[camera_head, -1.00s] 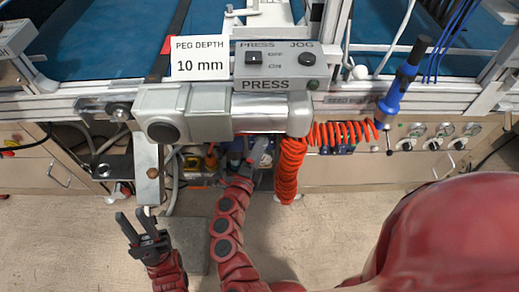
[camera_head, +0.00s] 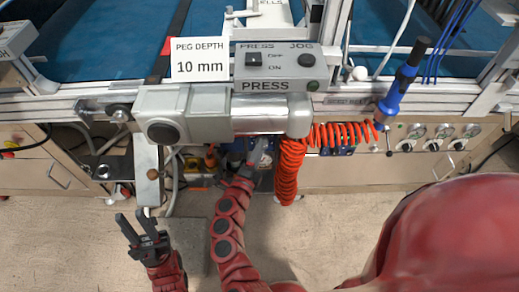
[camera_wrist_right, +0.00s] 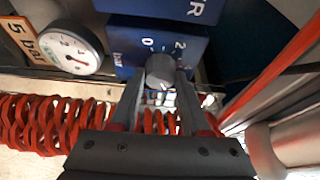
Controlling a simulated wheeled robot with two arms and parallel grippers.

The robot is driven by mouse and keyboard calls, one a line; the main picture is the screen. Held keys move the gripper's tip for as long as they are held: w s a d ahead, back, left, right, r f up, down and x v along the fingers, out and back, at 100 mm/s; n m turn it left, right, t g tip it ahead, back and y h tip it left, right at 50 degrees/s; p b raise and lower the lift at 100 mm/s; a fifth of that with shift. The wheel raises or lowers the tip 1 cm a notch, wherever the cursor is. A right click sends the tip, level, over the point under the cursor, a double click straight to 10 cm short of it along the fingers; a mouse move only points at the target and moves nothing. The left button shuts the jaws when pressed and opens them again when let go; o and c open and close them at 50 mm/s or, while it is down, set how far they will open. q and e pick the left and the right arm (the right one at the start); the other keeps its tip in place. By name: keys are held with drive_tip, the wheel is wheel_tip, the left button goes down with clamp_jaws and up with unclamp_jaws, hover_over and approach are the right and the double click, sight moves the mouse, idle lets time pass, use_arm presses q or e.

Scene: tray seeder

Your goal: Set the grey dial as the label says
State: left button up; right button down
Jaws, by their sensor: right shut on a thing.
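The grey dial (camera_wrist_right: 160,70) is on the front of a blue box (camera_wrist_right: 192,44) marked "bar", with "0" and "2" readable by the dial. My right gripper (camera_wrist_right: 161,85) is shut on the dial, one finger on each side. The dial's pointer is hard to make out. A label (camera_wrist_right: 22,40) at the left edge reads "5 bar". Beside it is a round white gauge (camera_wrist_right: 72,50) with a needle. In the head view my right gripper (camera_head: 262,152) is under the machine, partly hidden. My left gripper (camera_head: 130,226) is open and empty over the floor.
Red coiled hose (camera_wrist_right: 45,122) runs just below the dial; it also hangs right of my right gripper in the head view (camera_head: 288,170). The grey press housing (camera_head: 170,115) is above, with a "PEG DEPTH 10 mm" sign (camera_head: 198,60). A blue tool (camera_head: 395,90) stands to the right.

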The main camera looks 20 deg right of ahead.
drive_tip(key=shift+f+n+t+p, duration=0.15)
drive_tip(key=shift+n+t+p, duration=0.3)
drive_tip(key=shift+n, duration=0.95)
drive_tip(key=shift+f+n+t+p, duration=0.15)
drive_tip(key=shift+n+t, duration=0.5)
drive_tip(key=shift+n, duration=0.75)
drive_tip(key=shift+c, duration=1.8)
unclamp_jaws()
drive_tip(key=p+v, duration=0.1)
drive_tip(key=v, duration=1.6)
drive_tip(key=shift+a, duration=0.15)
drive_tip(key=shift+f, duration=0.15)
